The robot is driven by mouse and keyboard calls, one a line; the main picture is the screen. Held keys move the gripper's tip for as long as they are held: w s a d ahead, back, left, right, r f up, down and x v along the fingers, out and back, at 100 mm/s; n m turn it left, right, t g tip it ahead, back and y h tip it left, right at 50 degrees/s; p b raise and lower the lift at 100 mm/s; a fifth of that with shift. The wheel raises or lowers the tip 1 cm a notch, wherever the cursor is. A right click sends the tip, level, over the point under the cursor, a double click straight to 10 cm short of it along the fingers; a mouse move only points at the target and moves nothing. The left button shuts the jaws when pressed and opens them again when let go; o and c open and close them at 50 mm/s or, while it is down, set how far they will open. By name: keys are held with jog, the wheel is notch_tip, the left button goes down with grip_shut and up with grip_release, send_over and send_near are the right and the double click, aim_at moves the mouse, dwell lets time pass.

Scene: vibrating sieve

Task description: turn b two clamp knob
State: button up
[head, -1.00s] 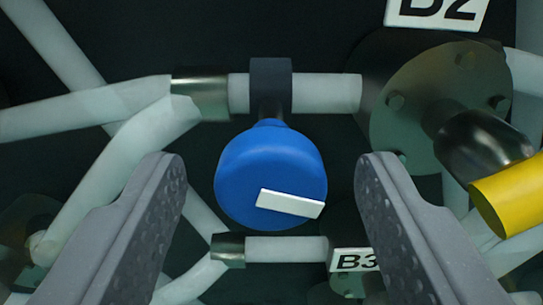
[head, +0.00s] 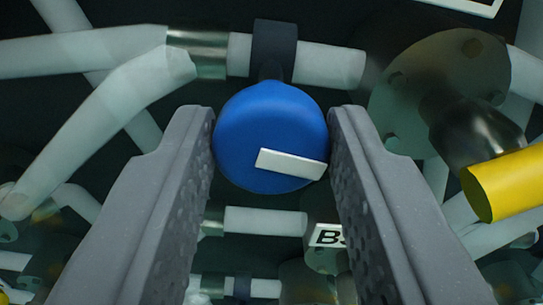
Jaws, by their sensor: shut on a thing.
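The blue round clamp knob (head: 262,125) sits in the upper middle of the head view, with a white bar mark (head: 291,164) low on its face, tilted slightly down to the right. It hangs below a dark clamp collar (head: 274,50) around a pale pipe. My gripper (head: 271,135) is shut on the knob, one grey finger against its left side and one against its right. The B2 label (head: 470,3) is cut off at the top edge, so its text does not show.
A round metal flange (head: 440,95) stands right of the knob, with a yellow-ended handle (head: 505,186) beside it. A partly hidden label beginning with B (head: 327,236) is behind the right finger. Pale pipes (head: 90,52) run at left and below.

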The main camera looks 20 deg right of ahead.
jog(key=o, duration=0.9)
jog(key=shift+o, duration=0.2)
jog(key=shift+s, duration=0.1)
jog(key=b+v, duration=0.2)
jog(key=v, duration=1.1)
jog(key=shift+s+a+b, duration=0.2)
jog(key=shift+s+b, duration=0.05)
jog(key=shift+b, duration=0.05)
